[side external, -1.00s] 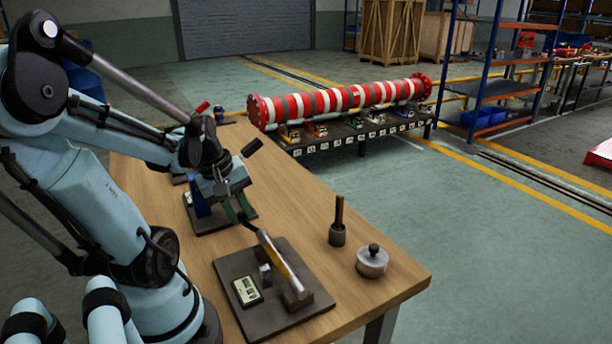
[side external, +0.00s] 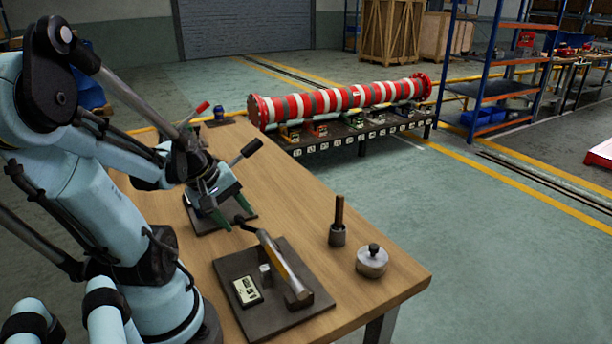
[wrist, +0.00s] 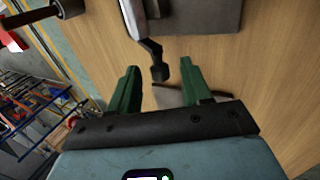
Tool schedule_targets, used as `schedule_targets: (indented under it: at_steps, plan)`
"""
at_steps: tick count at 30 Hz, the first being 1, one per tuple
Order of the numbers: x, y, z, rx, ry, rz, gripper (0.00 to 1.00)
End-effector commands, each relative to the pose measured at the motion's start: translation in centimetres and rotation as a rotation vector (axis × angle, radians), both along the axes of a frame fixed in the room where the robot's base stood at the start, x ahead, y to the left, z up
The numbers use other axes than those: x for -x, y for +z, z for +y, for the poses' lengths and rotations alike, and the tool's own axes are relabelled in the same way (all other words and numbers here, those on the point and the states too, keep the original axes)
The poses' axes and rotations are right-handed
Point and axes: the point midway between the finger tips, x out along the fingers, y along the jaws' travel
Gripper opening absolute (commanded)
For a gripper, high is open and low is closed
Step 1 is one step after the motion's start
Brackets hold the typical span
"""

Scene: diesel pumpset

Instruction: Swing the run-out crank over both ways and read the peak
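The run-out fixture stands on a dark plate (side external: 262,319) at the front of the wooden bench, carrying a metal shaft (side external: 281,262). A small readout (side external: 247,290) lies on the plate; its figures are too small to read. The black crank (side external: 243,224) sticks out from the shaft's far end. In the wrist view the crank (wrist: 145,38) ends in a dark knob (wrist: 159,71). My gripper (side external: 232,211) is near that knob. Its green fingers are spread, with the knob just beyond and between their tips in the wrist view (wrist: 159,76). Nothing is visibly held; contact cannot be told.
A pin in a grey holder (side external: 337,235) and a round knobbed weight (side external: 372,261) stand right of the fixture. Another dark plate (side external: 239,207) lies behind my gripper, near a black-handled lever (side external: 246,150). A red-and-white striped pipe (side external: 340,100) lies beyond the bench.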

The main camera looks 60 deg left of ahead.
Motion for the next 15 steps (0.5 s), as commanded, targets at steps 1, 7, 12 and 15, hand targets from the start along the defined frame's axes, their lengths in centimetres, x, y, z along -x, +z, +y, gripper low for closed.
schedule_targets:
  at_steps: [1,7,12,15]
  plan:
    - [0.0,0.0,0.0,0.000,0.000,0.000,0.48]
    - [-0.2,0.1,0.0,0.002,-0.005,0.020,0.48]
    - [-0.6,0.4,-0.1,0.004,-0.010,0.100,0.48]
    - [-1.0,0.7,-0.1,0.003,-0.010,0.164,0.48]
